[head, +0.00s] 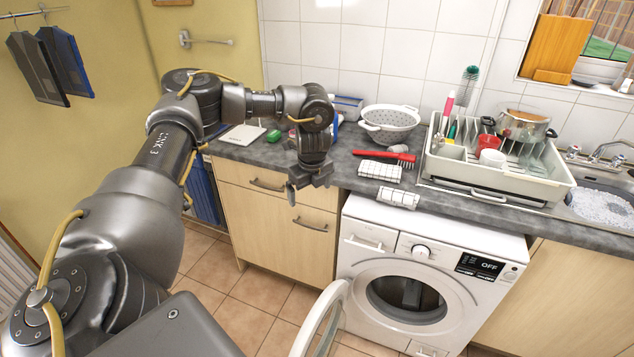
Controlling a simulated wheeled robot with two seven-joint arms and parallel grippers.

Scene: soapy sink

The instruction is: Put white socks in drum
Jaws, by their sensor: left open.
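The white washing machine (440,240) stands under the counter. Its round door (318,325) is swung open to the left, and the dark drum (405,290) shows through the opening. My left gripper (310,190) hangs open and pointing down at the counter's front edge, up and left of the drum opening. Nothing shows between its fingers. My right gripper is not in view.
A red brush (385,156), a white colander (390,122) and a dish rack (490,180) stand behind. The soapy sink (603,207) is far right. Tiled floor lies before the cabinets.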

